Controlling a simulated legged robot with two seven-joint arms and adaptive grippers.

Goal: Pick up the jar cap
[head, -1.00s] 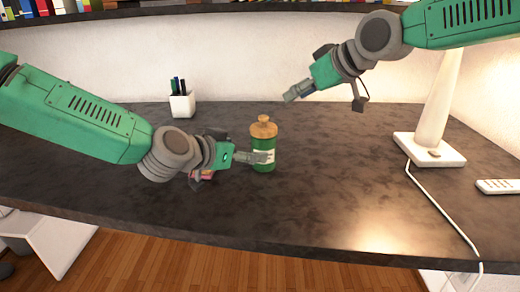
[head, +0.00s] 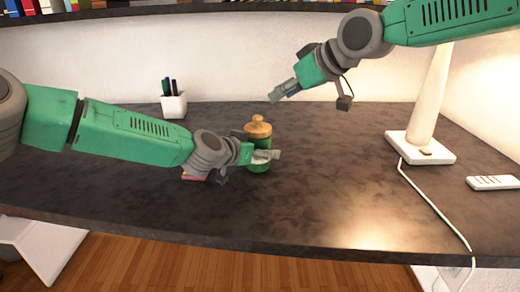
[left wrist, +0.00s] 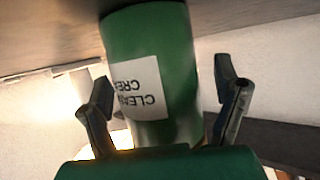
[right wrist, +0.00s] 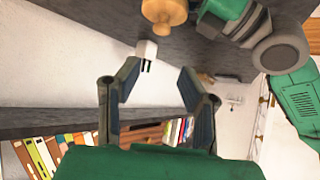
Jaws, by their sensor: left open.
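The jar cap (head: 258,128), a light wooden lid with a round knob, sits on a green jar (head: 263,142) standing upright on the dark desk. The cap also shows at the top of the right wrist view (right wrist: 163,10). My left gripper (head: 268,156) is open at the jar's body, below the cap. In the left wrist view the jar (left wrist: 180,60), with a white label, stands between its spread fingers; the cap is out of that view. My right gripper (head: 280,93) is open and empty, raised above and to the right of the cap, apart from it.
A white pen cup (head: 174,105) stands behind left. A pink item (head: 193,177) lies partly hidden under my left arm. A white lamp base (head: 420,147), its cord and a remote-like white object (head: 494,182) are at right. The desk between jar and lamp is clear.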

